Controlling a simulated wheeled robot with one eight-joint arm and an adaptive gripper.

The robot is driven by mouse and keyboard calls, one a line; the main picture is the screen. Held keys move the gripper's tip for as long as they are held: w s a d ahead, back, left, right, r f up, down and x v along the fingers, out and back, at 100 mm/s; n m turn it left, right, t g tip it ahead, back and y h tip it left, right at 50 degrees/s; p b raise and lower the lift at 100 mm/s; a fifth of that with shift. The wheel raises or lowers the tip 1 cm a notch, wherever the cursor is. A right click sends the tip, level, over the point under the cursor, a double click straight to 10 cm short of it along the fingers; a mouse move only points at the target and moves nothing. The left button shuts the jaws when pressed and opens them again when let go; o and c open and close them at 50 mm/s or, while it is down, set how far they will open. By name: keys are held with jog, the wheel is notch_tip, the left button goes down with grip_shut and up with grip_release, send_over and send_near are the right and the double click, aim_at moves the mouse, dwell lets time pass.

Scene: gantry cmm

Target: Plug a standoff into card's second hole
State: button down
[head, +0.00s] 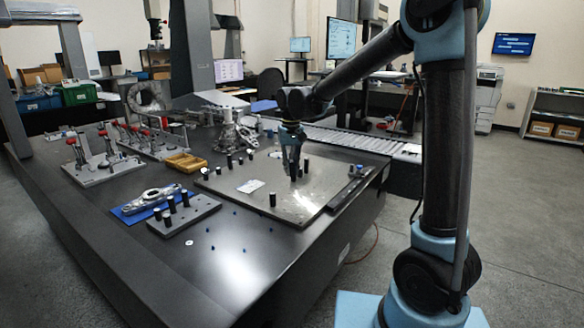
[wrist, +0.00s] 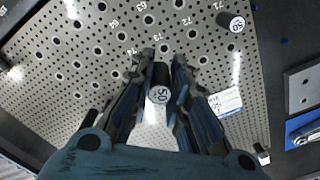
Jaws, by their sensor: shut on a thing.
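My gripper (head: 292,152) is above the perforated metal plate (head: 235,200), right of its middle. In the wrist view its fingers (wrist: 164,62) are shut on a black standoff (wrist: 160,76) with a white end marked 50. I cannot tell whether the standoff's lower end touches the plate.
A black standoff (head: 272,199) stands near the plate's front edge. Another (head: 306,165) is just right of my gripper. Several more stand by the plate's back left. A grey block with standoffs (head: 185,217), a blue tray (head: 128,213) and a yellow tray (head: 185,162) lie left.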

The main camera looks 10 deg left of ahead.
aim_at(289, 187)
jog(key=shift+s+a+f, duration=0.15)
jog(key=shift+a+f, duration=0.15)
jog(key=shift+f, duration=2.95)
jog(key=shift+f, duration=0.9)
jog(key=c, duration=1.5)
grip_release()
jog(key=shift+o, duration=0.2)
notch_tip(289, 187, up, 12)
jog(key=shift+d, duration=0.1)
